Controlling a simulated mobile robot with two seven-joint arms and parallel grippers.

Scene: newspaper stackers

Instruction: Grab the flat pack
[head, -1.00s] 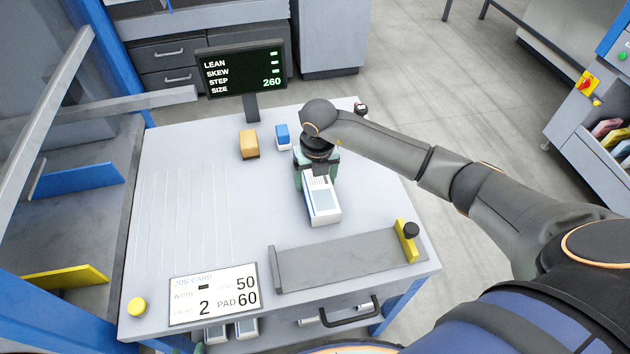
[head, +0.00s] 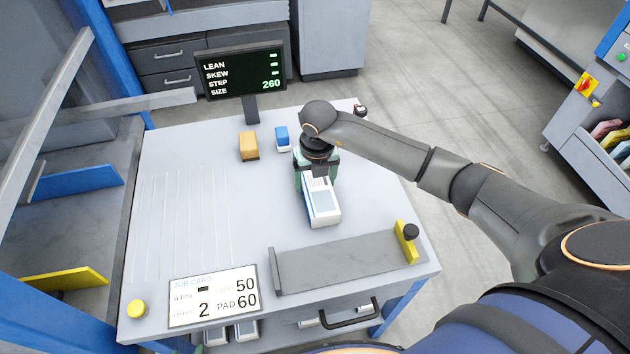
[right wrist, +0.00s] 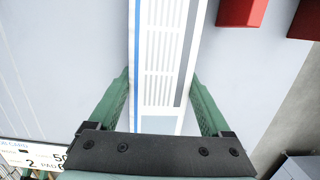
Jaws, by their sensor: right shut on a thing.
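The flat pack (head: 322,208), white and light grey with a blue stripe, is at the middle of the grey worktable. My right gripper (head: 317,180) is over its far end, shut on it. In the right wrist view the pack (right wrist: 160,60) runs lengthwise between the two green fingers of my right gripper (right wrist: 161,90). The gripper and wrist hide the far end of the pack in the head view. I cannot tell whether the pack touches the table. My left gripper does not show clearly.
An orange block (head: 249,146) and a blue block (head: 282,137) stand behind the pack. A grey channel (head: 340,264) with a yellow end piece (head: 406,243) lies in front. A job card (head: 213,295) and yellow button (head: 137,307) are front left. The table's left side is clear.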

